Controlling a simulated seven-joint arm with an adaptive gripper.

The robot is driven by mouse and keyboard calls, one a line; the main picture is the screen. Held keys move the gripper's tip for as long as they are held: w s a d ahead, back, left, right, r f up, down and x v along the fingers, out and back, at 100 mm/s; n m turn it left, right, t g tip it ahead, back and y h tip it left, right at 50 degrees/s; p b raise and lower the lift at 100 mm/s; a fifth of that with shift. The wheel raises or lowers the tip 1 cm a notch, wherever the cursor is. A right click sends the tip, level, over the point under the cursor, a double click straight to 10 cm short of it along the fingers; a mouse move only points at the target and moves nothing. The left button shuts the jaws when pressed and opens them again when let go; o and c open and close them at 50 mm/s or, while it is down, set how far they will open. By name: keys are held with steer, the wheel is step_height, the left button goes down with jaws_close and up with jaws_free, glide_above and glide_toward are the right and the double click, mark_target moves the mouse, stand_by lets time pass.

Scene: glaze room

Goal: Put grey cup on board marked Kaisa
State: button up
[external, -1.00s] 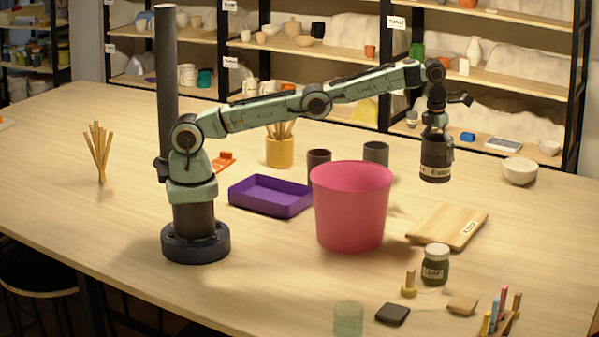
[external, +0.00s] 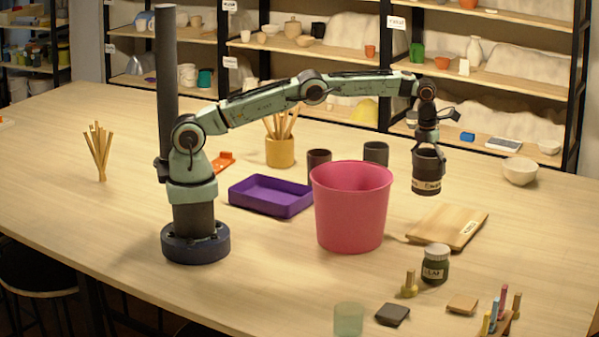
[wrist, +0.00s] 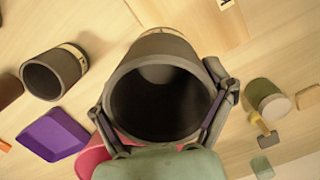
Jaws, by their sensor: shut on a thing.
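My gripper (external: 428,148) is shut on a dark grey cup (external: 428,178) with a pale label band. It holds the cup upright in the air, behind and left of the wooden board (external: 446,222). In the wrist view the held cup (wrist: 160,95) fills the middle, its mouth facing the camera and looking empty, with a finger on each side. The board (wrist: 190,18) shows partly beyond it there. The board lies flat with a small white label whose writing is too small to read. Another dark grey cup (external: 376,153) stands on the table, also visible in the wrist view (wrist: 55,73).
A tall pink bin (external: 351,210) stands close to the board's left. A brown cup (external: 318,160) and purple tray (external: 270,197) are behind and left of it. A labelled jar (external: 435,265) and small wooden pieces sit in front. A white bowl (external: 519,170) is behind right.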

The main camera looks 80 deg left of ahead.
step_height(320, 180, down, 8)
steer(key=shift+f, duration=0.15)
steer(key=shift+f, duration=0.1)
steer(key=o, duration=1.1)
